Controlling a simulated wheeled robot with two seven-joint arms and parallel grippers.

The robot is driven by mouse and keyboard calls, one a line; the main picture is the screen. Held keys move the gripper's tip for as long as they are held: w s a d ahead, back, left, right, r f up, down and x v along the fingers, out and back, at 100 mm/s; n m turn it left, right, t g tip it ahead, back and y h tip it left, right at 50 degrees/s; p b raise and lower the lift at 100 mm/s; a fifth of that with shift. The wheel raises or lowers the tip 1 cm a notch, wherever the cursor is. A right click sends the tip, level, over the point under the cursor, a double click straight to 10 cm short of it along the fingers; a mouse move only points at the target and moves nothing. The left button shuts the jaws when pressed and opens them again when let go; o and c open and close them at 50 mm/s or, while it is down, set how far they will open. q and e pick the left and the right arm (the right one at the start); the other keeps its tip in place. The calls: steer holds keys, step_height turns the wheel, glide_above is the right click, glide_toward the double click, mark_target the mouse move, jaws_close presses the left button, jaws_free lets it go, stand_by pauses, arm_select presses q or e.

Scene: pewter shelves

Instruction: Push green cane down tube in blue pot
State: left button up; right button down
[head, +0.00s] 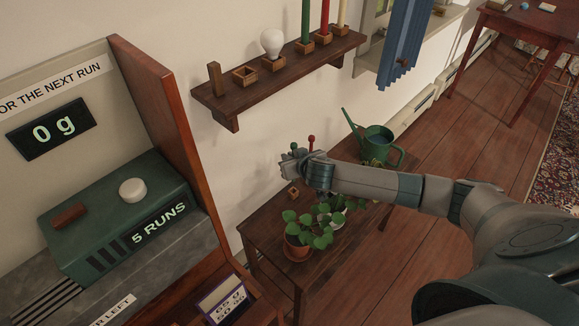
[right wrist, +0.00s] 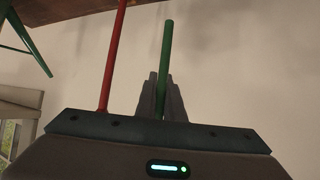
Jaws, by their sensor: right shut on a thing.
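My right gripper (head: 299,156) is above the back of the small plant table, its fingers mostly hidden by its own wrist. The right wrist view shows its fingers (right wrist: 160,97) shut on the green cane (right wrist: 167,55), which stands up between them. The cane's green top (head: 294,146) shows just left of the gripper in the head view. A red cane (right wrist: 116,55) stands left of the green one, and its red top (head: 311,139) shows in the head view. I cannot make out the blue pot or the tube; my arm covers that area. My left gripper is not in view.
The table (head: 262,222) holds a terracotta pot plant (head: 298,246), further leafy plants, a small wooden piece (head: 293,192) and a green watering can (head: 380,150). Above is a wall shelf (head: 285,77) with a bulb and candles.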

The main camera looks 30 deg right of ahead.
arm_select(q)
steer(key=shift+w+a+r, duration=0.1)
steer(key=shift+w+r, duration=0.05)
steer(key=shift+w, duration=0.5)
arm_select(e)
steer(key=shift+r, duration=0.8)
